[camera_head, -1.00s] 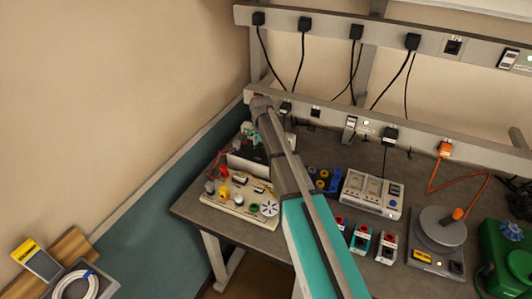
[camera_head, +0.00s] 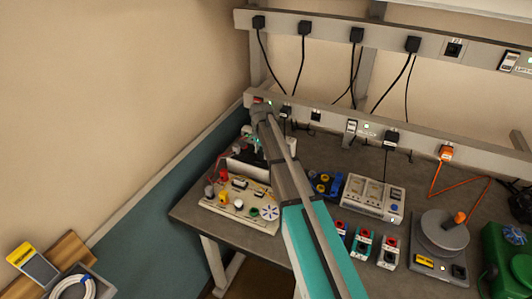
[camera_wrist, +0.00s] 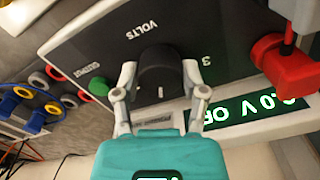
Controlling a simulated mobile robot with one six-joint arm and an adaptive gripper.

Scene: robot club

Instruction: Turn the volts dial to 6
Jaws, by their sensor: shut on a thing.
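The volts dial (camera_wrist: 158,78) is a black knob with a white pointer line on the dark front panel of the power supply (camera_wrist: 100,42). In the wrist view the panel appears upside down, and the pointer line faces the bottom of the picture. My gripper (camera_wrist: 158,82) has one finger on each side of the knob and is shut on it. A "3" is printed to the right of the knob. The green display (camera_wrist: 250,115) shows a value ending in ".0 V"; its first digit is unclear and one finger covers part of it. In the head view the power supply (camera_head: 240,163) is mostly behind my arm.
A green button (camera_wrist: 99,86) marked OUTPUT is left of the dial. A red plug (camera_wrist: 287,68) sticks out at the right. Red, black and blue connectors (camera_wrist: 45,95) lie at the far left.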

